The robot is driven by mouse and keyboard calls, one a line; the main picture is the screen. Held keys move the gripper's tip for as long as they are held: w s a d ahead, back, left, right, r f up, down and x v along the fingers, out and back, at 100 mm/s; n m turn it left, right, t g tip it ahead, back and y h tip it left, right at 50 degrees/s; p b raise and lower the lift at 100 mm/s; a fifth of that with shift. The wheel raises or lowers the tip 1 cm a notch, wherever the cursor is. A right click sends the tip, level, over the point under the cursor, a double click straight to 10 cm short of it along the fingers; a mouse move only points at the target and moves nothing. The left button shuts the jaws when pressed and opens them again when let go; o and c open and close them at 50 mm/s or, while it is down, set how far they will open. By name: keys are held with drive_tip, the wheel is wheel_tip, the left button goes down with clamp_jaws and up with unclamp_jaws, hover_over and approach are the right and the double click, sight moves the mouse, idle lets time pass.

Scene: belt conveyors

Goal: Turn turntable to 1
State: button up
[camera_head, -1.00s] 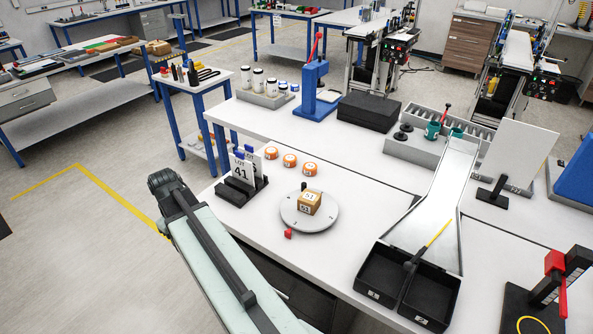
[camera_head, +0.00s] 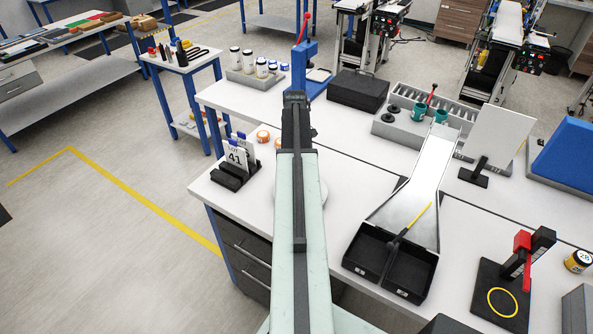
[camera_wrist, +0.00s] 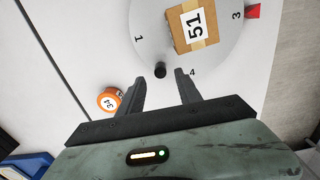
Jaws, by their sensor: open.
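The round grey turntable (camera_wrist: 222,58) carries a cardboard box (camera_wrist: 192,24) labelled 51. Its rim shows the numbers 1, 3 and 4, and the red pointer (camera_wrist: 253,11) sits beside the 3. A black knob (camera_wrist: 160,70) stands on the turntable near its edge, between the 1 and the 4. My gripper (camera_wrist: 160,80) is open, with the knob at the gap between its fingertips; I cannot tell whether they touch it. In the head view my arm hides most of the turntable (camera_head: 322,194), and my fingers are not visible there.
An orange roll (camera_wrist: 109,98) labelled 34 lies left of my fingers. The sign holder with 41 (camera_head: 230,176) stands left of my arm. Black bins (camera_head: 370,250) and a metal chute (camera_head: 420,185) are to the right. A blue press (camera_head: 299,70) stands behind.

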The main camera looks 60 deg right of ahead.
wheel_tip(320, 180, down, 6)
drive_tip(key=b, duration=0.4)
drive_tip(key=shift+r, duration=0.35)
drive_tip(key=shift+c, duration=0.3)
clamp_jaws()
idle(0.4)
